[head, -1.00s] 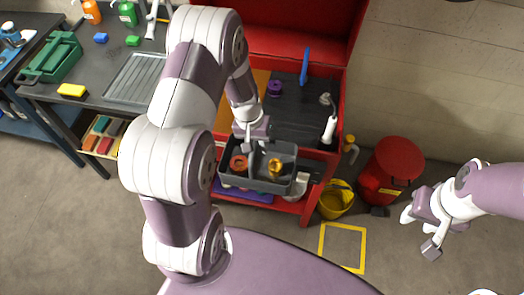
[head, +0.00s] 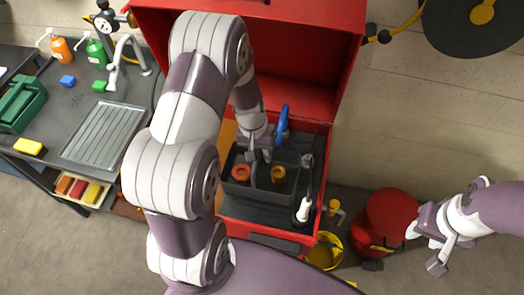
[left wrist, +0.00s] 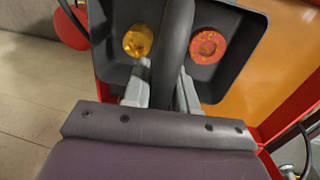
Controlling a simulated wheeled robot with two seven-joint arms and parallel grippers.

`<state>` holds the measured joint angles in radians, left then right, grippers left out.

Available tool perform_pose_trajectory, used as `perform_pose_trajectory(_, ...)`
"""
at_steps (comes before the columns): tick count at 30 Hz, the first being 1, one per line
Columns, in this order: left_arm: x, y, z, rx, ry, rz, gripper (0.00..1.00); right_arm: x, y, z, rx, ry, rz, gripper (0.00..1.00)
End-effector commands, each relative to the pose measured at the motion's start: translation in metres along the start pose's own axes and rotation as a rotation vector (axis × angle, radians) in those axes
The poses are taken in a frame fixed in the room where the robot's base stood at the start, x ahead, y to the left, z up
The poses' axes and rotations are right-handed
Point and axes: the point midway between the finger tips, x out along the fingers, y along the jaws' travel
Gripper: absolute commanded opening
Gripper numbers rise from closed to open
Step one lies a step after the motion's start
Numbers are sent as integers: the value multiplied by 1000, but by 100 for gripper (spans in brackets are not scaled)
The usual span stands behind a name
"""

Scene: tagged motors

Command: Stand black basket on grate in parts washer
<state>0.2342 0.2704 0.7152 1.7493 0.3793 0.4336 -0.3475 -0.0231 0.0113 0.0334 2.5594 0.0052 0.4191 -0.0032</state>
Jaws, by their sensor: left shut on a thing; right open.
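The black basket (head: 254,193) is a dark two-compartment tub with a centre handle. It holds a red-orange part (head: 241,173) and a yellow part (head: 278,175), one per compartment; both also show in the left wrist view. My left gripper (head: 260,153) is shut on the basket's handle (left wrist: 172,60), which runs between its fingers. The basket is over the dark grate (head: 262,215) inside the red parts washer (head: 325,80), looking level. I cannot tell whether it touches the grate. My right gripper (head: 436,253) is open and empty at the right, away from the washer.
A blue brush-like thing (head: 283,122) stands behind the basket. A white-tipped spout (head: 304,209) is close to its right side. A yellow bucket (head: 326,252) and a red can (head: 392,216) stand right of the washer. A bench with a drain tray (head: 104,134) is at left.

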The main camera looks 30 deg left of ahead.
Motion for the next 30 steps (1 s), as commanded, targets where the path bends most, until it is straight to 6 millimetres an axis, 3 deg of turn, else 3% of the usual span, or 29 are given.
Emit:
perform_pose_trajectory(8,18,-3,0,0,1,0,0,15,0,2,0,0,0,43)
perform_pose_trajectory(30,112,-18,-1,1,2,0,0,98,0,12,0,0,0,43)
